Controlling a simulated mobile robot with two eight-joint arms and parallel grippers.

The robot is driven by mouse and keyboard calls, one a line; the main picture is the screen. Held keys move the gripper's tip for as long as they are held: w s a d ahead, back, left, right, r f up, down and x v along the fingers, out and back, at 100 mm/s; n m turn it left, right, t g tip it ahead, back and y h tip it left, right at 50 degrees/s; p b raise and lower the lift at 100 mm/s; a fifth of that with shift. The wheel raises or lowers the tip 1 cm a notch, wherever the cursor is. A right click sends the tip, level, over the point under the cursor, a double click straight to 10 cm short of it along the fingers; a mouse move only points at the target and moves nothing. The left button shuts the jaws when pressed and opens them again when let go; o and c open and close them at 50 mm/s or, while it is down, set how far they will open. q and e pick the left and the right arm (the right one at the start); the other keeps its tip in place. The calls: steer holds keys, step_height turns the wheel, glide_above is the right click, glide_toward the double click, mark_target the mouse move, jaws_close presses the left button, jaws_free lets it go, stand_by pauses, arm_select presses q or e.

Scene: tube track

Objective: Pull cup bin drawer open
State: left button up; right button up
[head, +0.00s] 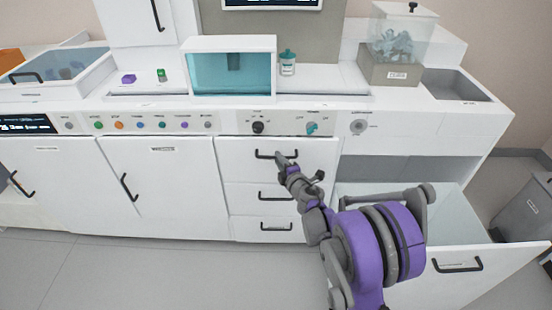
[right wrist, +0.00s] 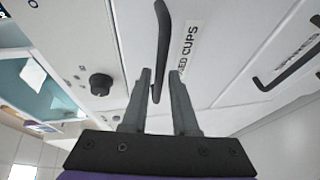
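The drawer with a label ending in "ED CUPS" (right wrist: 188,50) is the top one of a white stack, and its front (head: 235,148) looks flush with the cabinet. Its dark bar handle (head: 265,154) also shows in the right wrist view (right wrist: 162,40). My right gripper (head: 284,160) is at this handle. In the right wrist view its two fingers (right wrist: 160,76) stand apart, with the near end of the handle between them and a gap visible at the right finger. Part of the handle is hidden by the gripper in the head view. My left gripper is not in view.
Two more drawers with handles (head: 275,197) (head: 276,227) lie below. A large drawer or bin at lower right (head: 500,262) stands pulled out. Knobs (head: 258,127) sit above the top drawer. Floor in front of the stack (head: 180,275) is clear.

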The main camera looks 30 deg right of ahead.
steer(key=shift+x, duration=1.2)
jaws_close()
stand_by(0.6)
